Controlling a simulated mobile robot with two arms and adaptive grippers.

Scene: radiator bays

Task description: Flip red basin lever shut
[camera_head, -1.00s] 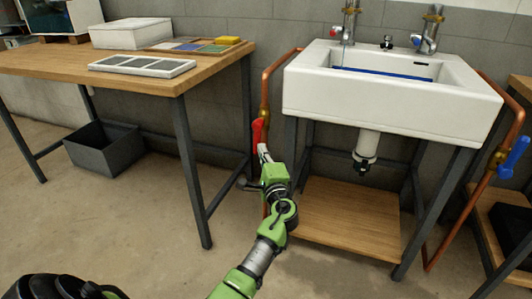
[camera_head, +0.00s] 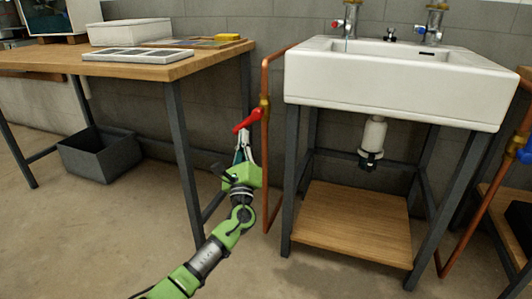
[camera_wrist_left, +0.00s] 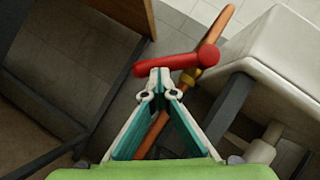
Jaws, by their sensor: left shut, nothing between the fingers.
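The red lever (camera_head: 247,122) sits on a brass valve (camera_head: 264,108) on the copper pipe left of the basin (camera_head: 400,85). It slants down to the left, away from the pipe. My left gripper (camera_head: 243,147) is shut and empty just below the lever. In the left wrist view the closed fingertips (camera_wrist_left: 158,76) are at the underside of the red lever (camera_wrist_left: 178,62), near its middle; they look touching or almost so. The lever crosses the copper pipe (camera_wrist_left: 215,35) there. My right gripper is not in view.
A wooden workbench (camera_head: 140,68) with dark legs stands left, with a grey bin (camera_head: 98,155) beneath. The basin stand has a low wooden shelf (camera_head: 350,220). A blue lever (camera_head: 524,152) is on the right pipe. The floor in front is clear.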

